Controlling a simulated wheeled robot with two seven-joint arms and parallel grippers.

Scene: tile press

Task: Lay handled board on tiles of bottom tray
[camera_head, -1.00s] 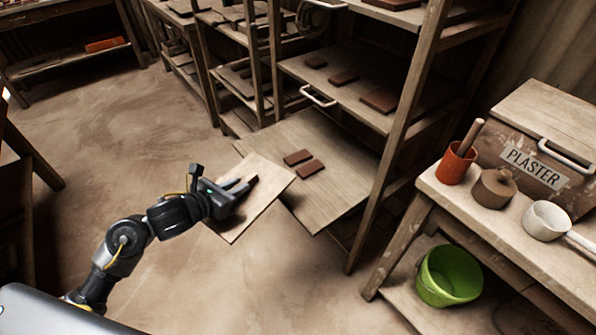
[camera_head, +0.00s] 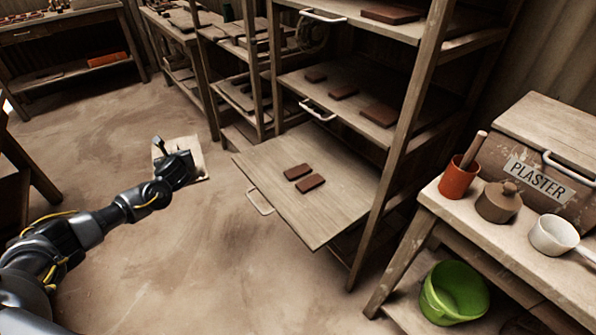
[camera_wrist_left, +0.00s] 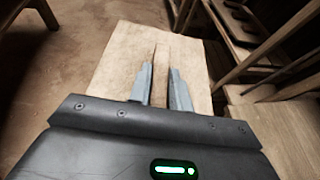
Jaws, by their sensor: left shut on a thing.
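The handled board (camera_head: 198,152) is a pale, flat wooden sheet. It hangs above the floor to the left of the bottom tray, apart from it. In the left wrist view the board (camera_wrist_left: 113,62) spreads out under the fingers (camera_wrist_left: 161,80). The bottom tray (camera_head: 335,205) is pulled out of the rack. Two brown tiles (camera_head: 298,172) (camera_head: 310,183) lie bare near its middle. My right gripper is out of view.
The tray's metal handle (camera_head: 258,202) sticks out at its front left edge. A rack post (camera_head: 400,150) rises to the right of the tray. A higher shelf (camera_head: 345,105) with tiles overhangs its back. A green bucket (camera_head: 454,292) stands at right. The floor (camera_head: 190,260) in front is clear.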

